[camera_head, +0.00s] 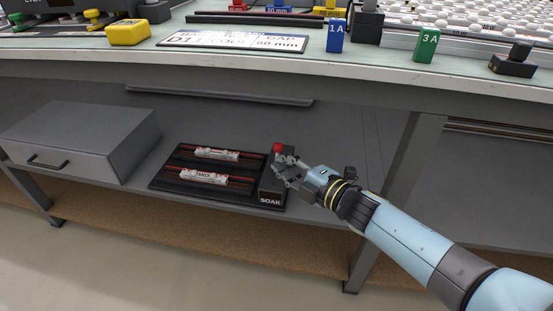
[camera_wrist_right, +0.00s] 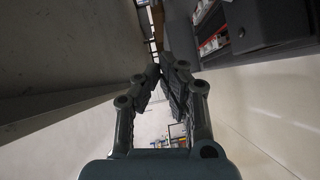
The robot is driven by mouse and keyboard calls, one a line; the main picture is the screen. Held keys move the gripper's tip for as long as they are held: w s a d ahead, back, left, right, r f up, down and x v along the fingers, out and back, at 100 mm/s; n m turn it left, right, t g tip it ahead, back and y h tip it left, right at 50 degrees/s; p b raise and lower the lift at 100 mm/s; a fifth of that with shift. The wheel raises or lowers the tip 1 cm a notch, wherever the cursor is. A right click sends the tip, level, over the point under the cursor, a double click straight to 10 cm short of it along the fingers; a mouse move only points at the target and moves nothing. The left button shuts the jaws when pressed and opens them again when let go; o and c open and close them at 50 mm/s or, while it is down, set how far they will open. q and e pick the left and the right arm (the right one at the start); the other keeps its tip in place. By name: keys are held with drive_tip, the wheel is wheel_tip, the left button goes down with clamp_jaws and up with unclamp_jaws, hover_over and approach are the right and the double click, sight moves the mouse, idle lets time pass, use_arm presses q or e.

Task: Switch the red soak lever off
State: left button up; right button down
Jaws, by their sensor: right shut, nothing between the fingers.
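The red soak lever (camera_head: 278,148) shows as a red knob on top of a black box labelled SOAK (camera_head: 270,199). The box stands at the right end of a black tray on the shelf under the bench. My right gripper (camera_head: 280,168) is shut and empty. In the head view it overlaps the box just below the red knob; I cannot tell if it touches. The wrist view shows its fingers (camera_wrist_right: 162,75) close together, with nothing between them. The lever's stem is hidden behind the gripper. My left gripper is not in view.
The black tray (camera_head: 160,181) holds two labelled white pieces on red rails. A grey drawer box (camera_head: 80,140) stands left on the shelf. The bench top (camera_head: 380,75) overhangs above, and a grey leg (camera_head: 405,165) stands right of the tray, behind my arm.

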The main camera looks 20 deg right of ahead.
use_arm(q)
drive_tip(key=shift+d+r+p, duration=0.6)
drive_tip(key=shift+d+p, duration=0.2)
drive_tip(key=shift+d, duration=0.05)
use_arm(e)
drive_tip(key=r+v, duration=0.1)
drive_tip(key=v, duration=0.6)
drive_tip(key=shift+d, duration=0.35)
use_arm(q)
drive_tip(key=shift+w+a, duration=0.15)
use_arm(e)
drive_tip(key=shift+s, duration=0.15)
